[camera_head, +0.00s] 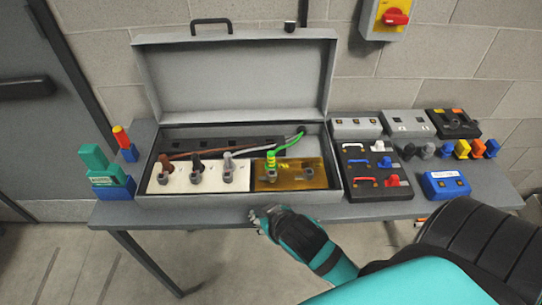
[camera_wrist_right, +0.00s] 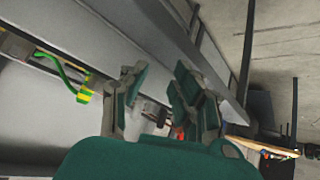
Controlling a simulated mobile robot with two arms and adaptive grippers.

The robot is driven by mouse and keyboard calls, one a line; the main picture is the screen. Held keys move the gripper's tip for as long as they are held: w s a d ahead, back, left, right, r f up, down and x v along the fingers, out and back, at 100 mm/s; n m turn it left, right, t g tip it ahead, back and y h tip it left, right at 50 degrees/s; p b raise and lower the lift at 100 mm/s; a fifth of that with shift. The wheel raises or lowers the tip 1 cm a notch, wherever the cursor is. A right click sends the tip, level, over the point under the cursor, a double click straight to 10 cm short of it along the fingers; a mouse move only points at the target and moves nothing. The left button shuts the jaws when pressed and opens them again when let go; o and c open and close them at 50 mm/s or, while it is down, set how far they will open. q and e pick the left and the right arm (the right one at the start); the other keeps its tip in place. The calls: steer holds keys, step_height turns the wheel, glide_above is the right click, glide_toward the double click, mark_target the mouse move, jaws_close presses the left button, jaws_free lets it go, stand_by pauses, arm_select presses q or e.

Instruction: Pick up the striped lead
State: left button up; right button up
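The striped lead (camera_head: 271,160) is green and yellow, inside the open grey box (camera_head: 240,200). Its end stands upright at the left terminal of a brass-coloured plate (camera_head: 290,182), and its green cable runs back to the box's right rear. I cannot tell how firmly it is seated. The lead's banded end also shows at the left of the right wrist view (camera_wrist_right: 85,92). My right gripper (camera_head: 264,214) is in front of the box's front edge, apart from the lead. Its two fingers (camera_wrist_right: 158,92) are spread with nothing held between them. My left gripper is not in view.
Brown, black and grey leads (camera_head: 197,168) stand on a white plate left of the striped lead. The box's raised lid (camera_head: 235,80) closes off the back. Black trays (camera_head: 375,170) and small coloured parts fill the table's right. A teal tool (camera_head: 95,160) stands at the left.

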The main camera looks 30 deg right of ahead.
steer(key=w+a+r+n+t+y, duration=0.1)
steer(key=w+a+r+t+y, duration=0.15)
steer(key=w+r+t, duration=0.4)
steer(key=w+a+r+n+t+y, duration=0.1)
steer(key=w+a+r+n+y, duration=0.2)
steer(key=r, duration=0.6)
steer(key=w+a+r+t+y, duration=0.1)
steer(key=w+a+r+t, duration=0.1)
steer(key=w+r+t, duration=0.35)
steer(key=s+a+r+n+g+y, duration=0.1)
steer(key=a+r+n+g+y, duration=0.5)
steer(key=r+n+y, duration=0.4)
steer(key=n+g+h, duration=0.2)
steer(key=g+h, duration=1.4)
glide_above(271, 152)
step_height(271, 152, down, 11)
steer(key=shift+y, duration=0.25)
step_height(271, 152, down, 11)
steer(key=p, duration=0.2)
steer(key=shift+r+p, duration=0.15)
steer(key=shift+p, duration=0.2)
step_height(271, 152, down, 5)
steer(key=shift+s+r+p, duration=0.1)
steer(key=shift+p, duration=1.15)
steer(key=shift+f, duration=0.3)
jaws_close()
